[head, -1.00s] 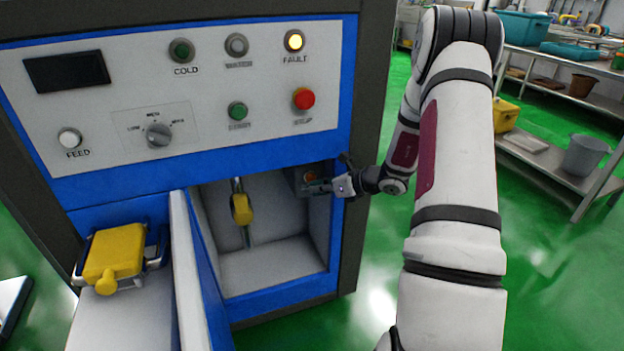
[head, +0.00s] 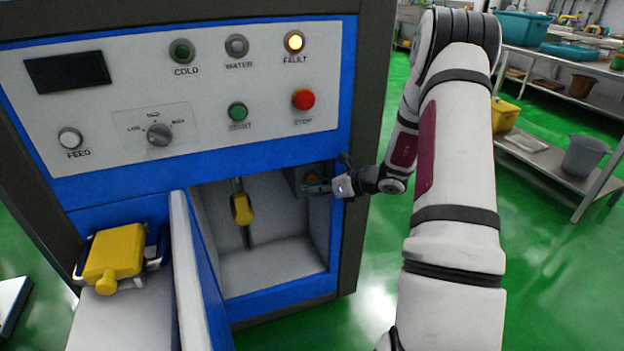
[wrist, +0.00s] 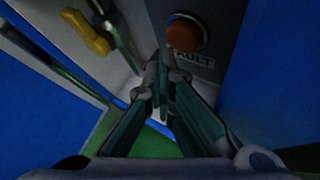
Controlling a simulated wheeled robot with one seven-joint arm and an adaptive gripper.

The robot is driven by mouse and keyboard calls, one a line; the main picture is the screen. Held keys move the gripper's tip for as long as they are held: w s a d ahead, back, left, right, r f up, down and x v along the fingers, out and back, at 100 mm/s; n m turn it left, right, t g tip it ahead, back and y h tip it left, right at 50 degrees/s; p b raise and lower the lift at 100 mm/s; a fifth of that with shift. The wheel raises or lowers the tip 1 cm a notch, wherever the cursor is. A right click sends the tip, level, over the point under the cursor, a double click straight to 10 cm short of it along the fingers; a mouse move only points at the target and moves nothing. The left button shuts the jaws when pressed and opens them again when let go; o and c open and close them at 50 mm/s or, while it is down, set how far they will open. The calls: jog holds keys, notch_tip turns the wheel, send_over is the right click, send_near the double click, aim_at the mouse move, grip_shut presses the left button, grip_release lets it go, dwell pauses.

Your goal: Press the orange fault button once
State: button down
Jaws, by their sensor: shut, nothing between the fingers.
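The orange fault button (wrist: 184,33) is a round cap on a dark grey box inside the open cabinet, with a partly covered label ending in "AULT" below it in the wrist view. In the head view the button (head: 311,177) is small and dim on the compartment's right wall. My gripper (wrist: 161,62) is shut and empty. Its fingertips lie just below and left of the button in the wrist view, not over it. In the head view my gripper (head: 318,188) reaches in past the compartment's right edge. The gap in depth to the button is hard to judge.
A yellow-handled lever (head: 242,210) is at the compartment's back. The blue door (head: 200,275) stands open on the left. The panel (head: 215,75) above has a lit yellow FAULT lamp (head: 294,41) and a red STOP button (head: 303,99).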

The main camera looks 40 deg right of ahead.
jog(key=shift+w+d+r, duration=0.4)
jog(key=shift+w+r, duration=0.15)
jog(key=shift+w, duration=0.15)
jog(key=shift+s+d, duration=0.15)
jog(key=shift+d, duration=0.1)
jog(key=shift+d+r, duration=0.1)
jog(key=shift+s, duration=0.15)
jog(key=shift+s+a+f, duration=0.1)
jog(key=shift+s+a, duration=0.1)
jog(key=shift+s, duration=0.65)
jog(key=shift+s+a+f, duration=0.1)
jog(key=shift+s+a, duration=0.15)
jog(key=shift+s, duration=0.55)
jog(key=shift+s+a+f, duration=0.1)
jog(key=shift+s+a, duration=0.1)
jog(key=shift+s, duration=0.65)
jog(key=shift+a, duration=0.15)
